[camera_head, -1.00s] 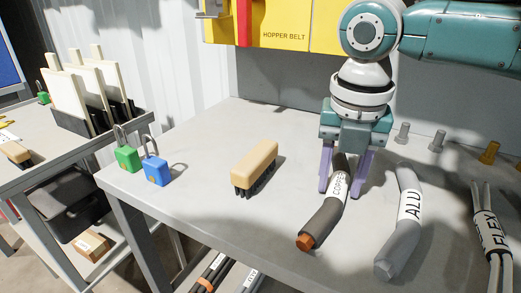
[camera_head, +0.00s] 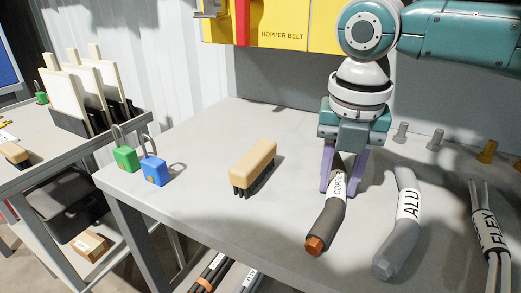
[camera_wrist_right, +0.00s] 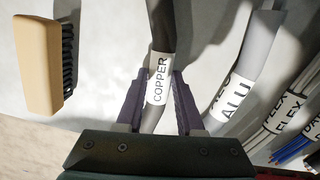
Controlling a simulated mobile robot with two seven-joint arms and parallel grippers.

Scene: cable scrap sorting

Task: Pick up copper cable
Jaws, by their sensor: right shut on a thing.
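The copper cable (camera_head: 327,222) is a dark grey bent piece with a white "COPPER" label and an orange-brown cut end. It lies on the grey table in the head view, its cut end towards the front. My right gripper (camera_head: 341,182) comes down over its rear part with purple fingers, one on each side, and is shut on it. In the right wrist view the cable (camera_wrist_right: 163,30) runs up between the two fingers (camera_wrist_right: 158,100), with the label between them. The cable's rear end is hidden by the gripper. My left gripper is not in view.
The "ALU" cable (camera_head: 396,245) lies close on the right, with the "FLEX" cable bundle (camera_head: 490,232) beyond it. A wooden brush (camera_head: 253,165) lies to the left. A green padlock (camera_head: 125,158) and a blue padlock (camera_head: 154,171) stand near the left edge. Bolts stand behind.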

